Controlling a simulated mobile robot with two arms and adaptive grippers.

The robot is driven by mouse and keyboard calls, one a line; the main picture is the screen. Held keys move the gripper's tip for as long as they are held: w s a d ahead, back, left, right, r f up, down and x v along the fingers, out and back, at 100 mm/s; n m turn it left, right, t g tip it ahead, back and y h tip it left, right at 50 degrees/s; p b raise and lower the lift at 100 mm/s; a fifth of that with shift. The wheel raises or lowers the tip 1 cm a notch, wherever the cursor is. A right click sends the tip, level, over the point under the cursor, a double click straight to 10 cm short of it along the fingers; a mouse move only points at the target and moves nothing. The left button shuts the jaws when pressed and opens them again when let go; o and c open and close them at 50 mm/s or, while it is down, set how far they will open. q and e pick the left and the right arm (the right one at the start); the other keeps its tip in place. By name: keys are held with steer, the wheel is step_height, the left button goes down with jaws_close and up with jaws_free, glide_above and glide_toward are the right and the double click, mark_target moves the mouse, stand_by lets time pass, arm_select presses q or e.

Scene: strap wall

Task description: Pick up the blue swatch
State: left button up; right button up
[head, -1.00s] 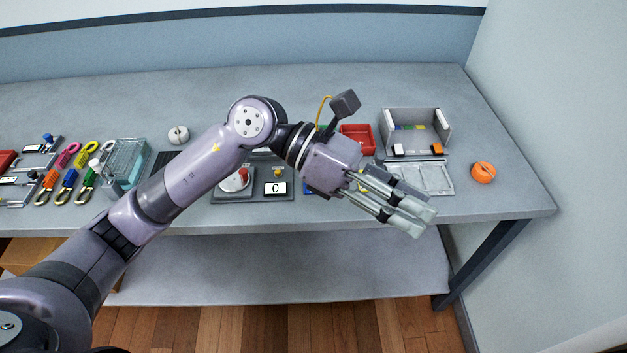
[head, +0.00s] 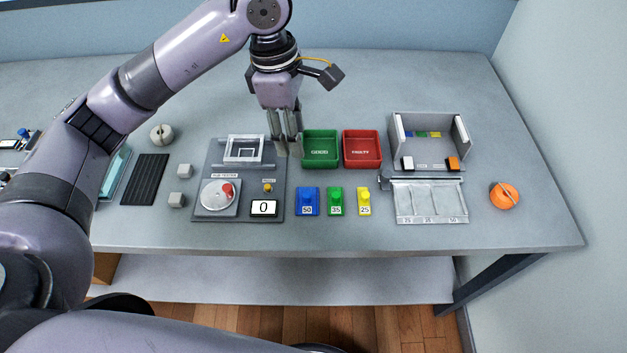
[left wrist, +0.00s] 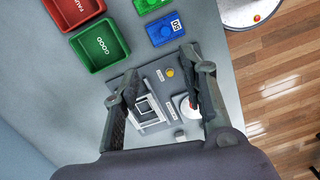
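The blue swatch (head: 307,199), a small block with a knob and a "50" label, lies on the table at the left of a row. It also shows in the left wrist view (left wrist: 164,32), near the top. A small blue patch (head: 408,134) also shows inside the grey box. My left gripper (head: 288,154) points down over the back right of the tester panel, behind and left of the swatch. In the left wrist view its two fingers (left wrist: 165,95) are apart with nothing between them. My right gripper is not in view.
Green (head: 336,201) and yellow (head: 364,202) swatches stand right of the blue one. Green (head: 320,133) and red (head: 361,134) trays lie behind them. The grey tester panel (head: 215,160) is to the left, and a grey box (head: 398,125) and tray (head: 430,205) to the right.

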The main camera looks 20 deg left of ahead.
arm_select(q)
steer(key=p, duration=0.2)
glide_toward(307, 194)
step_height(307, 194, down, 4)
steer(key=shift+w+d+f+p, duration=0.1)
steer(key=shift+d+p, duration=0.05)
steer(key=shift+p, duration=0.25)
steer(key=shift+f+p, duration=0.3)
steer(key=shift+f, duration=0.05)
steer(key=f, duration=0.1)
steer(key=f+p, duration=0.1)
steer(key=f, duration=0.1)
steer(key=shift+d+f, duration=0.3)
steer(key=shift+d, duration=0.05)
steer(key=shift+f, duration=0.4)
jaws_close()
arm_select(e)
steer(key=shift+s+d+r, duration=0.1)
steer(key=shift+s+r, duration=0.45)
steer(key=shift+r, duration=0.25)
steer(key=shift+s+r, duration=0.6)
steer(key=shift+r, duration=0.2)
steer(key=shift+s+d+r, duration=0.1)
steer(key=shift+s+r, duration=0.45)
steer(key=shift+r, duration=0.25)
